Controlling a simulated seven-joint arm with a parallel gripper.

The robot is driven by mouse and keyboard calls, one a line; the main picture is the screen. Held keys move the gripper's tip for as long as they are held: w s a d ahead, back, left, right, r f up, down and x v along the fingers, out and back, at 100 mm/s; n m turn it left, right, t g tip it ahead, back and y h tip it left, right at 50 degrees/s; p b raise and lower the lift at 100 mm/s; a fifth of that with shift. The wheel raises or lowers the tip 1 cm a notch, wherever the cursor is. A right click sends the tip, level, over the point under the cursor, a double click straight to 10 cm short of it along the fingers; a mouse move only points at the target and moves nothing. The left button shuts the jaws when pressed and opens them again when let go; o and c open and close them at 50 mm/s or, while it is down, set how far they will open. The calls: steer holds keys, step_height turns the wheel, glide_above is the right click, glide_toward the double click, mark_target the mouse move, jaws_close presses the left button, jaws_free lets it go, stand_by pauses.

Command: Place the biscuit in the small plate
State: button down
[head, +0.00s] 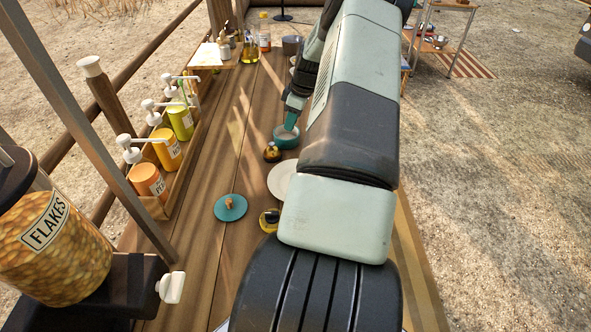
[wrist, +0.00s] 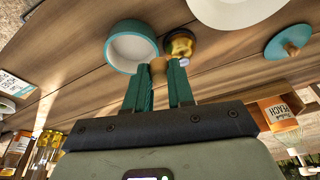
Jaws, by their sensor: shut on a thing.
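My gripper (wrist: 158,80) has teal fingers shut on a small tan piece, seemingly the biscuit (wrist: 158,67), at the fingertips in the wrist view. In the head view my gripper (head: 290,122) is at the teal bowl (head: 286,141); the biscuit cannot be made out there. The bowl also shows in the wrist view (wrist: 113,60), just beyond and left of the fingertips. A pale round plate, seemingly the small plate (head: 279,180), lies nearer the camera, partly hidden by my arm. Its edge shows at the top of the wrist view (wrist: 235,14).
A small amber-and-dark jar (head: 272,152) stands between bowl and plate. A teal disc with an orange knob (head: 223,212) lies left of the plate. Another yellow-and-dark item (head: 268,222) is beside my arm. A rack of pump bottles (head: 168,155) lines the left edge.

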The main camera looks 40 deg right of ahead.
steer(key=s+a+n, duration=0.3)
steer(key=s+a, duration=0.5)
steer(key=s, duration=0.3)
steer(key=shift+y, duration=0.4)
steer(key=f, duration=0.5)
steer(key=shift+s+a, duration=0.2)
steer(key=shift+a, duration=0.05)
steer(key=shift+d+f, duration=0.1)
steer(key=shift+f, duration=2.2)
steer(key=shift+f, duration=0.1)
steer(key=c, duration=1)
jaws_free()
steer(key=v, duration=1.2)
steer(key=shift+w, duration=0.25)
